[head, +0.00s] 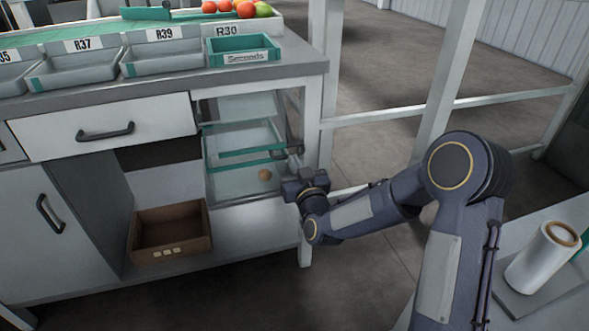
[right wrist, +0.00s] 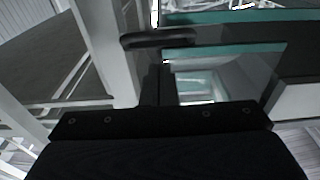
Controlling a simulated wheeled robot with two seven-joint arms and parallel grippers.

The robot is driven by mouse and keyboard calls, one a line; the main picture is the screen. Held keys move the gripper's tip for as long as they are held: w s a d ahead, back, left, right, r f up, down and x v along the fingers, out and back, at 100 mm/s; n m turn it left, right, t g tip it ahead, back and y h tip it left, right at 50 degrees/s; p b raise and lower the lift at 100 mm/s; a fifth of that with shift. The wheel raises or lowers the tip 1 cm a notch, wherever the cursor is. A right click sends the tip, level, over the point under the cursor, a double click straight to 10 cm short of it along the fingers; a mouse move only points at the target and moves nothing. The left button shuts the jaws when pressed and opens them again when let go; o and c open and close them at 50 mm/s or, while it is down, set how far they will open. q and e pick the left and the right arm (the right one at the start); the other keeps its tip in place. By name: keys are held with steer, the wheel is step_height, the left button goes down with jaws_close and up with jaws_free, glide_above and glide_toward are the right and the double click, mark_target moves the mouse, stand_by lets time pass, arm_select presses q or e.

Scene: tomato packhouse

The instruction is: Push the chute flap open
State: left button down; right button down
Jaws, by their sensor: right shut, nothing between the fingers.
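The chute under the counter's right end has clear panels with teal edges. Its clear flap (head: 235,178) appears to hang at the front, with a round tan spot (head: 264,174) on or behind it. My right gripper (head: 298,180) is shut and empty just right of the flap, by the counter's right leg. In the right wrist view a dark finger shape (right wrist: 152,85) points toward a dark bar (right wrist: 158,38) beside teal-edged clear panels (right wrist: 225,65). I cannot tell whether it touches anything. My left gripper is out of view.
A brown box (head: 172,252) stands on the shelf left of the chute. The counter carries grey trays (head: 165,62), a teal "Seconds" tray (head: 240,60) and tomatoes (head: 245,9). A white rail (head: 450,106) runs behind my right arm. A white roll (head: 540,262) stands at lower right.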

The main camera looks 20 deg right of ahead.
steer(key=s+d+m+g+y+p, duration=0.2)
steer(key=s+g, duration=1.1)
steer(key=s, duration=2.5)
step_height(320, 180, up, 36)
steer(key=d+y+p, duration=0.1)
steer(key=p, duration=3.4)
steer(key=shift+r+g, duration=0.15)
steer(key=shift+g, duration=0.15)
steer(key=shift+d, duration=0.1)
